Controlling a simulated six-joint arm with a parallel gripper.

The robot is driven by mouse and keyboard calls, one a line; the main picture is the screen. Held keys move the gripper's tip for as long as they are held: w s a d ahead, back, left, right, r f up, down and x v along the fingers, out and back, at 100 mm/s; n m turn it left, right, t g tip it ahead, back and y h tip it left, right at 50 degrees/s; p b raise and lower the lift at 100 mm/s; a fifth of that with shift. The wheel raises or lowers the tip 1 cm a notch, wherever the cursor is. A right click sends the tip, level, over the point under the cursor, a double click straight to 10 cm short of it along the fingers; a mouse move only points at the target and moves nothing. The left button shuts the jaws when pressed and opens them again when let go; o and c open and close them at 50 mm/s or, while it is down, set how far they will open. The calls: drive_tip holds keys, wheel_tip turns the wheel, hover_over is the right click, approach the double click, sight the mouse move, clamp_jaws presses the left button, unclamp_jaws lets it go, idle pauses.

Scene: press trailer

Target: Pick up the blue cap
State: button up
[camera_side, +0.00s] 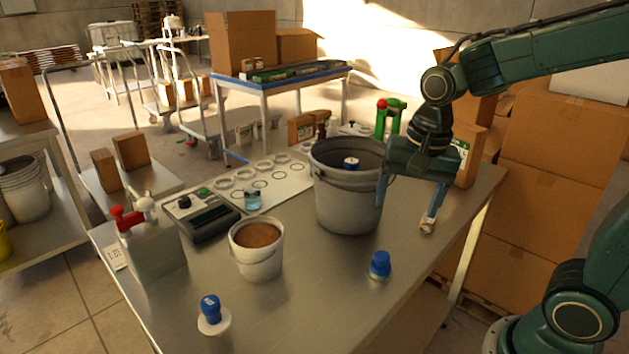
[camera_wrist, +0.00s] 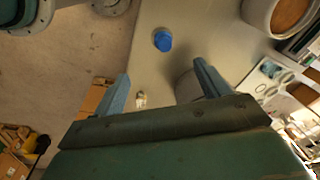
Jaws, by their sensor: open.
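A blue cap (camera_side: 380,262) stands upright on the metal table near its front right. It also shows in the wrist view (camera_wrist: 162,40), beyond my fingertips. A second blue-topped piece (camera_side: 209,308) sits on a white disc at the front left. A third small blue-topped piece (camera_side: 351,163) shows inside the grey bucket (camera_side: 347,206). My gripper (camera_side: 406,203) is open, pointing down over the right part of the table, behind the front-right blue cap and apart from it. In the wrist view (camera_wrist: 161,72) nothing is between its fingers near the tips.
A small pale piece (camera_side: 427,227) lies by my right fingertip. The grey bucket stands close to my left finger. A white pail (camera_side: 257,262) with brown contents, a scale (camera_side: 201,216) and a white ringed board (camera_side: 270,184) are further left. The front-middle table is clear.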

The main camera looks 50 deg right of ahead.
sight(382, 255)
drive_tip(key=w+f+m, duration=0.1)
drive_tip(key=f+m, duration=0.1)
drive_tip(key=w+f+m+g, duration=0.1)
drive_tip(key=w+f+m, duration=0.1)
drive_tip(key=shift+w+d+f+g, duration=0.1)
drive_tip(key=shift+w+d+g, duration=0.1)
drive_tip(key=shift+w+g, duration=0.1)
drive_tip(key=shift+f, duration=4.3)
drive_tip(key=shift+d+f, duration=0.1)
drive_tip(key=shift+f, duration=2.5)
drive_tip(key=c, duration=1.1)
